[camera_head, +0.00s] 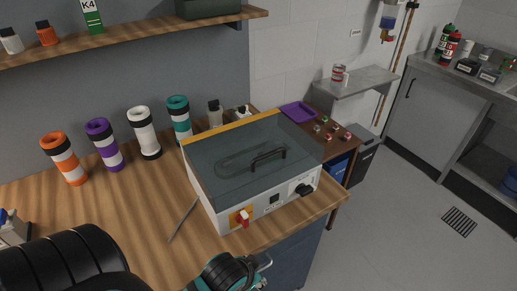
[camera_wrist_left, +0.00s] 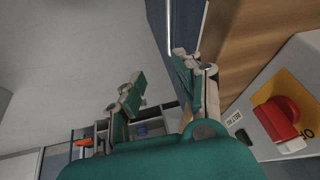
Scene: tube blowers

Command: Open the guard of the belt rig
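The belt rig (camera_head: 262,211) is a white box on the wooden bench. Its clear, smoky guard (camera_head: 215,165) is down over the top, with a black handle (camera_head: 268,156) on it. A belt outline shows dimly beneath. The front panel has a red switch (camera_head: 242,217) on a yellow plate and a black knob (camera_head: 304,189). The red switch also shows at the right of the left wrist view (camera_wrist_left: 277,118). My left gripper (camera_head: 264,264) is below and in front of the panel, apart from the rig. In the wrist view its fingers (camera_wrist_left: 158,75) are apart and empty. My right gripper is out of view.
Orange, purple, white and teal banded tubes (camera_head: 144,132) stand behind and left of the rig. A thin rod (camera_head: 182,219) lies at its left. A purple tray (camera_head: 298,112) is behind right. Bare bench (camera_head: 130,210) lies to the left.

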